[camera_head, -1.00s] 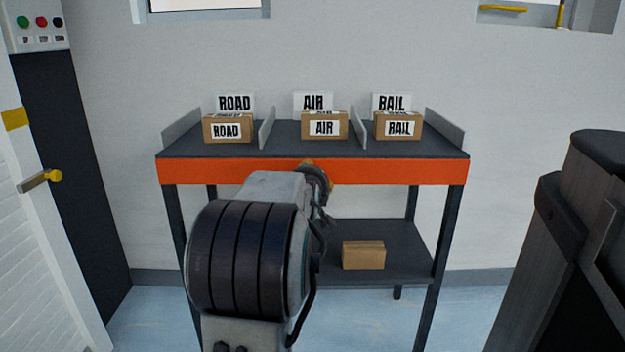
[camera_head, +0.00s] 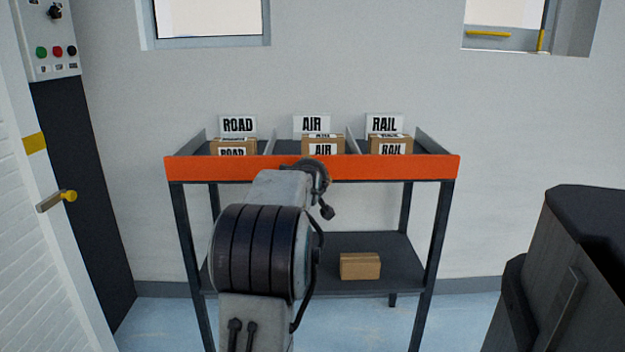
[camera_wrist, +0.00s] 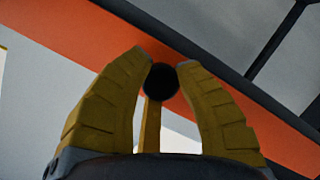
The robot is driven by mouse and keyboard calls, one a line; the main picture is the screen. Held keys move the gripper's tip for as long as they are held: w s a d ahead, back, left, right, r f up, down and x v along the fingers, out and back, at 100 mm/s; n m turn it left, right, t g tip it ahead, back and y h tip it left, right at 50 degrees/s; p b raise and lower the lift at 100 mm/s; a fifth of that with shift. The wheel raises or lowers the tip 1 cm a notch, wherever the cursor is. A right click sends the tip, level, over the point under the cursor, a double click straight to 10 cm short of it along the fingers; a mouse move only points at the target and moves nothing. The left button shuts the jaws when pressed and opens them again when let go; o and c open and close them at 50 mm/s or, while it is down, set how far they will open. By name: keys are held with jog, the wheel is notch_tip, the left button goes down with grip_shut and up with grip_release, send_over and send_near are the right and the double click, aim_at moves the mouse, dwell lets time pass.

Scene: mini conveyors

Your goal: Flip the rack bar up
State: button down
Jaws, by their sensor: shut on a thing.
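The orange rack bar (camera_head: 400,167) runs along the rack's front and stands up in front of the shelf, covering the lower part of the boxes. In the wrist view the orange bar (camera_wrist: 75,45) crosses diagonally behind my fingers. In the head view my arm hides the gripper and the knob.
Boxes marked ROAD (camera_head: 233,148), AIR (camera_head: 323,146) and RAIL (camera_head: 391,147) sit in separate bays of the top shelf. A plain box (camera_head: 360,266) lies on the lower shelf (camera_head: 405,265). A dark machine (camera_head: 575,270) stands close at the right.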

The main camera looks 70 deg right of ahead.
jog(key=shift+r, duration=0.5)
jog(key=c, duration=1.3)
grip_release()
jog(key=o, duration=0.4)
jog(key=shift+f, duration=0.25)
jog(key=shift+o, duration=0.2)
jog(key=v, duration=1.2)
